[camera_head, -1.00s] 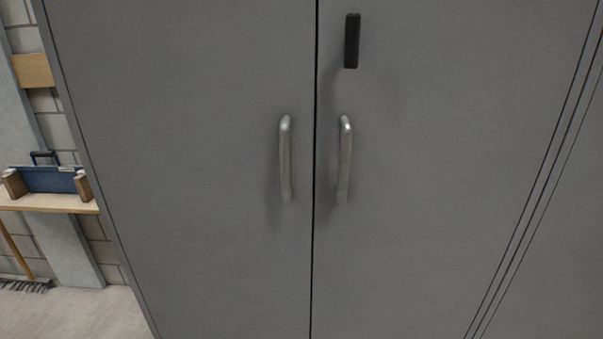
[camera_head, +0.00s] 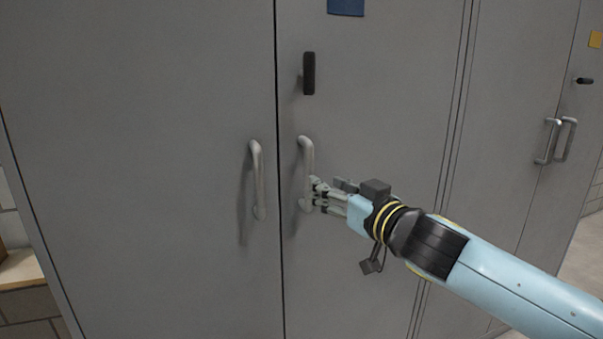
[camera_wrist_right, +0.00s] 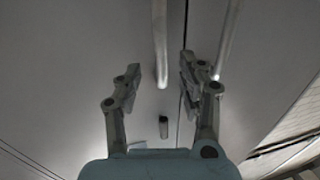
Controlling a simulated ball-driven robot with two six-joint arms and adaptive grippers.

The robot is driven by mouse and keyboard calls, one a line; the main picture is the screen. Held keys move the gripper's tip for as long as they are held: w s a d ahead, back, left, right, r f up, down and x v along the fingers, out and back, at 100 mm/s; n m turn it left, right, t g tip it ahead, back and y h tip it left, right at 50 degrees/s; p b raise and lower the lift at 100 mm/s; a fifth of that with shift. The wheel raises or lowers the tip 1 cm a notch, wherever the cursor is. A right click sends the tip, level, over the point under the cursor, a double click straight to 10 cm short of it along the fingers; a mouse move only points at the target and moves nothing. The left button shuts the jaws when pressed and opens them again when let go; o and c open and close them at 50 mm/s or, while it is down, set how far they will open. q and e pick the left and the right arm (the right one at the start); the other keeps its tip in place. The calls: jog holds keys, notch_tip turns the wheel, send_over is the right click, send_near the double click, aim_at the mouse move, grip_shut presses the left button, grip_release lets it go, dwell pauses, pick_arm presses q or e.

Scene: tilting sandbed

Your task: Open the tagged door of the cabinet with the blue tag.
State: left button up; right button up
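The blue tag (camera_head: 346,6) is at the top edge of the head view, on the grey right-hand door (camera_head: 370,110) of the near cabinet. That door looks closed. Its metal bar handle (camera_head: 307,155) stands below a black latch (camera_head: 309,73). My right gripper (camera_head: 318,193) is at the lower part of this handle. In the right wrist view its two fingers (camera_wrist_right: 160,77) are apart, and the handle (camera_wrist_right: 160,45) shows between them, not visibly clamped. Whether the fingers touch it, I cannot tell. My left gripper is not in view.
The left door's handle (camera_head: 257,180) is close beside, across the door gap; it also shows in the wrist view (camera_wrist_right: 229,38). Another grey cabinet with paired handles (camera_head: 556,140) and a yellow tag (camera_head: 595,39) stands to the right. A wooden shelf (camera_head: 20,269) is at lower left.

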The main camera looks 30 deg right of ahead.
aim_at(309, 202)
jog(key=w+p, duration=0.3)
jog(key=w, duration=0.4)
jog(key=shift+w, duration=0.15)
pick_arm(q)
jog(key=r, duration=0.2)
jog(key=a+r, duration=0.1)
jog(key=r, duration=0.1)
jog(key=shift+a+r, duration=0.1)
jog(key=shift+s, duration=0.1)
pick_arm(e)
grip_shut()
